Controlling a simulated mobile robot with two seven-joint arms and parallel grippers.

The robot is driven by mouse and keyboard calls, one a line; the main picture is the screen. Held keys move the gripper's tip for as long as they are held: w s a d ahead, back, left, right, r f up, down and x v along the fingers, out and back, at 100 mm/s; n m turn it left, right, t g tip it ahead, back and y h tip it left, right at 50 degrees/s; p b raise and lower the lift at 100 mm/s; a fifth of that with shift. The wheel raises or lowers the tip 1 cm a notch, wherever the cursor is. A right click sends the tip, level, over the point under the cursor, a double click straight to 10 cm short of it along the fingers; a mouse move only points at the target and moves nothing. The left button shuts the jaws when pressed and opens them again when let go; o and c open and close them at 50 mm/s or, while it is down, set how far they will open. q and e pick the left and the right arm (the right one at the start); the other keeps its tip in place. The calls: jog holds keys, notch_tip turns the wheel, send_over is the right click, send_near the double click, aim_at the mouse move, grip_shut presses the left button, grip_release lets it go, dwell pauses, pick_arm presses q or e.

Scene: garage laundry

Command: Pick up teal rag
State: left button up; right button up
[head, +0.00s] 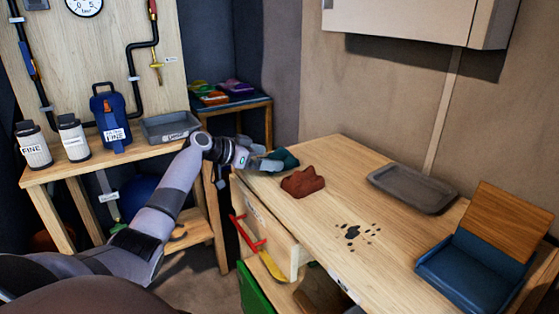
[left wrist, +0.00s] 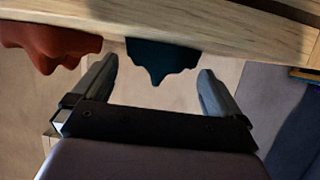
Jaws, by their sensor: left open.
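The teal rag (head: 286,158) lies crumpled at the far left end of the wooden table, just past my left gripper (head: 268,163). In the left wrist view the teal rag (left wrist: 160,58) shows between and beyond the two fingers of my left gripper (left wrist: 158,85). Those fingers are spread wide and hold nothing. A red-brown rag (head: 303,182) lies close by on the same table; it also shows in the left wrist view (left wrist: 45,45), outside the fingers. My right gripper is not in view.
The wooden table (head: 340,205) bears a grey tray (head: 412,187), a dark stain (head: 352,232) and a blue box with a wooden lid (head: 470,270). An open drawer (head: 268,225) juts out at its left front. A bench (head: 110,160) with bottles stands at the left.

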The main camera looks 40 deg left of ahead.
aim_at(268, 156)
pick_arm(q)
jog(key=x, duration=0.3)
jog(key=shift+w, duration=0.1)
jog(key=shift+w+d, duration=0.1)
jog(key=shift+w, duration=0.15)
jog(key=c, duration=0.9)
